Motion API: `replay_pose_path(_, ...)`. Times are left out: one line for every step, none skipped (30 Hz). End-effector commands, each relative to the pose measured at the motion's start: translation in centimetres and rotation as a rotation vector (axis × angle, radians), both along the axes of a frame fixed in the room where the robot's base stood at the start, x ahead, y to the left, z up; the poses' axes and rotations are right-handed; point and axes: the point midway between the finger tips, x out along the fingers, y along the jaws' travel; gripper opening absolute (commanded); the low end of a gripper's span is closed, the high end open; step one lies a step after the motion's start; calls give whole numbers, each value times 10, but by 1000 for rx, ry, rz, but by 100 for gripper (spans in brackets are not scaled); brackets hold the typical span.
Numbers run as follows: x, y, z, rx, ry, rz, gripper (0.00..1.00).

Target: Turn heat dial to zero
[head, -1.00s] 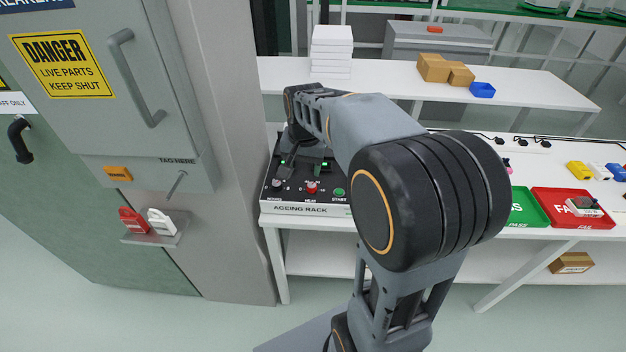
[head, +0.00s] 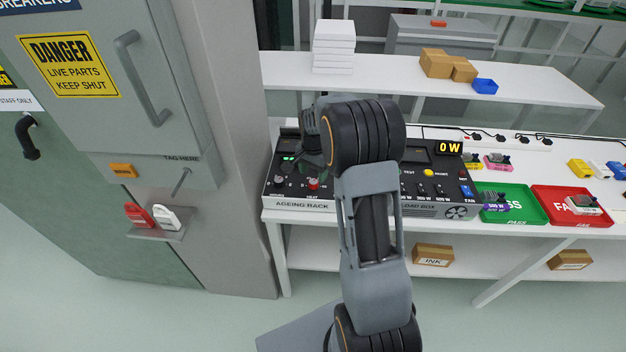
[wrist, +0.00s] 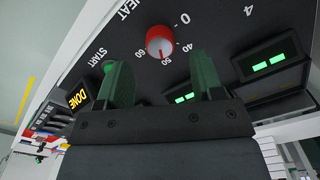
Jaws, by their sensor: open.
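The heat dial (head: 313,184) is a red knob on the front of the black ageing rack (head: 303,205). In the wrist view the red dial (wrist: 160,42) sits just beyond the fingertips, with 0, 40, 50 and 60 printed around it. I cannot tell which number it points to. My gripper (wrist: 160,70) is open, its two green-looking fingers apart and the dial showing in line with the gap between them. Nothing is between the fingers. In the head view my arm hides much of the rack's back, and the fingers are hard to make out.
A green START button (wrist: 109,67) is beside the dial, near one finger. Lit green displays (wrist: 268,63) are on the panel. The load box (head: 435,185) stands right of the rack. The grey cabinet (head: 140,100) rises close on the left.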

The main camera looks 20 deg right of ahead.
Motion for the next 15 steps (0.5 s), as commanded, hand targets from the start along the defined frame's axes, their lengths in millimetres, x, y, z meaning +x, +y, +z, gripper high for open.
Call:
replay_pose_path(0, 0, -8, 1, 3, 1, 61)
replay_pose_path(-1, 0, -12, 1, 3, 1, 61)
replay_pose_path(-1, 0, -17, 1, 3, 1, 61)
replay_pose_path(-1, 0, -21, 1, 3, 1, 61)
replay_pose_path(0, 0, -24, 1, 3, 1, 61)
replay_pose_path(0, 0, -28, 0, 1, 1, 61)
replay_pose_path(0, 0, -30, 0, 1, 1, 61)
replay_pose_path(0, 0, -32, 0, 1, 1, 61)
replay_pose_path(0, 0, -35, 0, 1, 1, 61)
replay_pose_path(0, 0, -36, 0, 0, 1, 61)
replay_pose_path(0, 0, -37, 0, 0, 1, 61)
replay_pose_path(0, 0, -39, 0, -1, 1, 61)
replay_pose_path(0, 0, -39, 0, -1, 1, 61)
replay_pose_path(0, 0, -40, 0, -1, 1, 61)
replay_pose_path(0, 0, -40, 0, -1, 1, 61)
